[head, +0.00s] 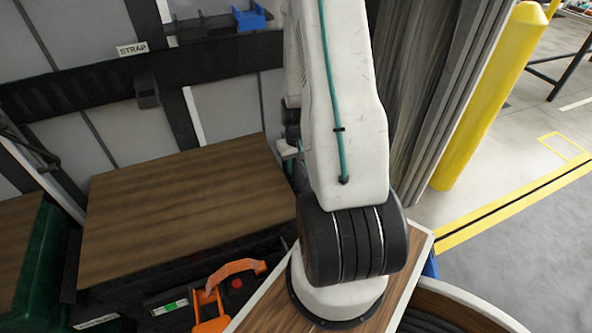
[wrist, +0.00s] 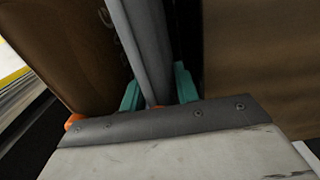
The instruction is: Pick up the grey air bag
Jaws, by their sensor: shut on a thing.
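My gripper (wrist: 158,92) shows in the wrist view as two teal fingers, one on each side of a narrow grey thing. This is the grey air bag (wrist: 148,42), seen as a long upright strip running up and out of the frame. The fingers are shut on its lower part in this view. The bag stands in a dark gap beside a brown surface with faint markings (wrist: 70,45). Whether it touches that surface I cannot tell. In the head view my own arm hides the gripper, and the bag is not visible there.
Another brown surface (wrist: 258,60) is close on the right in the wrist view. The head view shows a wood-topped bench (head: 185,205), an orange handle (head: 235,272), a STRAP label (head: 132,49), a blue bin (head: 249,17) and a yellow post (head: 490,95). Floor is clear at right.

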